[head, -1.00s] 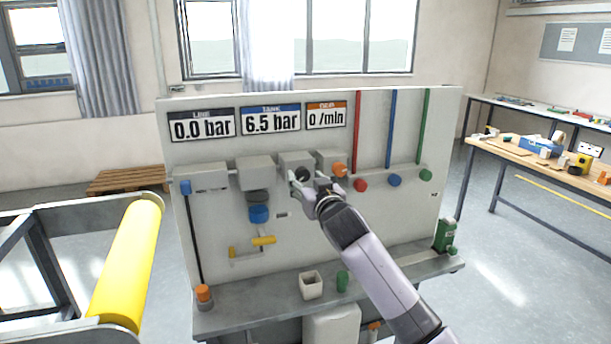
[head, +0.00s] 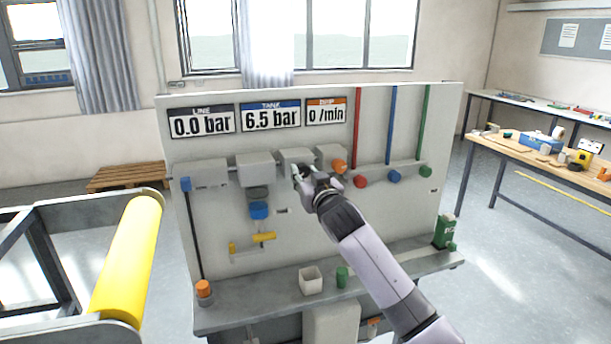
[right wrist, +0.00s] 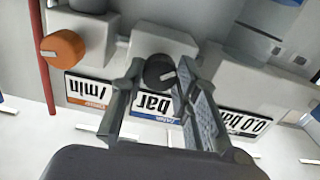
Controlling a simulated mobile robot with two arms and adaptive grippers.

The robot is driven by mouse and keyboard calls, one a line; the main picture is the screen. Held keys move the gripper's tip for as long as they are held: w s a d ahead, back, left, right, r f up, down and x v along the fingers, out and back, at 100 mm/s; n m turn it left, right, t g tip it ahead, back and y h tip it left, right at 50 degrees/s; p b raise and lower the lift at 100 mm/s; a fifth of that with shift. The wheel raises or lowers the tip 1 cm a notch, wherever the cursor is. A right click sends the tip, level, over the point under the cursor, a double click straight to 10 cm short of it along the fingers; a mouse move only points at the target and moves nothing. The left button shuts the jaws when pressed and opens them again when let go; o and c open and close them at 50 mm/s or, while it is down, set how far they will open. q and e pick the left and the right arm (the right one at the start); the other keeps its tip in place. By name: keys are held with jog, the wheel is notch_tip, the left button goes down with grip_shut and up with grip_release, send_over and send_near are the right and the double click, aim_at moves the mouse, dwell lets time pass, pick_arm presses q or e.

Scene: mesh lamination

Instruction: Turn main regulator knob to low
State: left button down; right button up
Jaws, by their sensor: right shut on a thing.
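A black regulator knob (right wrist: 158,70) with a pale pointer mark sits on a light grey block (right wrist: 162,38) on the panel. My right gripper (right wrist: 163,88) has one finger on each side of this knob and is shut on it. The pointer mark points to the right and slightly up in the right wrist view. In the head view my right gripper (head: 305,177) covers most of the knob, below its block (head: 296,158). I cannot read any low marking. My left gripper is not in view.
An orange knob (head: 338,166) is close beside my gripper, also in the right wrist view (right wrist: 63,47). Red (head: 360,181), blue (head: 394,176) and green (head: 426,171) knobs are further right. The line display (head: 202,122) reads 0.0 bar, the tank display (head: 271,118) 6.5 bar.

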jog(key=c, duration=0.3)
jog(key=shift+c, duration=0.2)
